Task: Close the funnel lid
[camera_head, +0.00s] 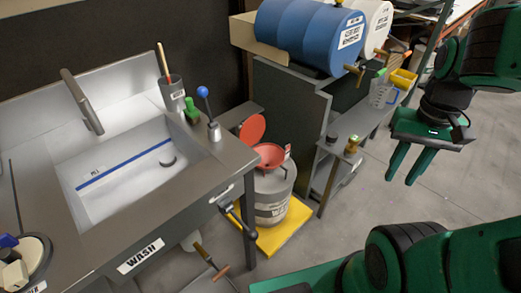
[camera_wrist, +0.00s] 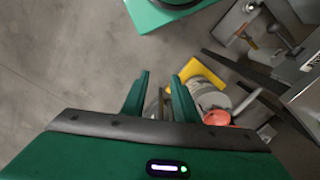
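The red funnel (camera_head: 270,155) sits on top of a grey-white drum (camera_head: 274,192). Its round red lid (camera_head: 252,128) stands open, raised up at the back left of the funnel. My gripper (camera_head: 399,182) is in the air to the right of the funnel, well apart from it, with its two green fingers spread and nothing between them. In the wrist view my gripper (camera_wrist: 160,75) shows the same gap. A red round part on the drum (camera_wrist: 206,94) shows right of the fingers; I cannot tell there whether it is funnel or lid.
The drum stands on a yellow platform (camera_head: 286,233) between the sink counter (camera_head: 165,205) and a side shelf (camera_head: 352,140). A blue barrel (camera_head: 300,35) lies above. A measuring jug (camera_head: 382,94) and yellow bin (camera_head: 403,79) are behind my gripper. Floor at right is clear.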

